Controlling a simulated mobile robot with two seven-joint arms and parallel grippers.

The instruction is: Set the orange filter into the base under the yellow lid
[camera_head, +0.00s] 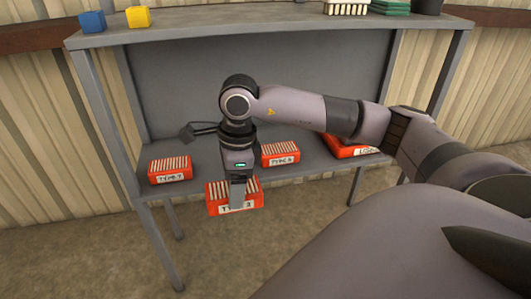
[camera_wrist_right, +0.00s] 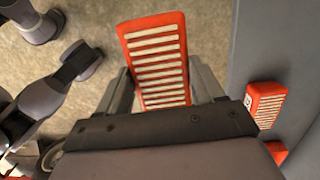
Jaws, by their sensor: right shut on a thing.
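My right gripper (camera_head: 238,195) is shut on an orange filter (camera_head: 222,203) with pale pleats and a white label ending in "3". It holds the filter in front of the lower shelf's front edge. In the right wrist view, the held filter (camera_wrist_right: 157,60) sits between the fingers of the gripper (camera_wrist_right: 165,95), its pleated face showing. A small yellow block (camera_head: 138,16) stands on the top shelf at the left; I cannot tell whether it is the yellow lid. No base shows under it. My left gripper is in neither view.
Similar orange filters lie on the lower shelf (camera_head: 205,182): one at left (camera_head: 170,168), one in the middle (camera_head: 280,152), one at right (camera_head: 350,147). A blue block (camera_head: 92,21) and green stack (camera_head: 390,7) stand on the top shelf (camera_head: 240,24). Its middle is clear.

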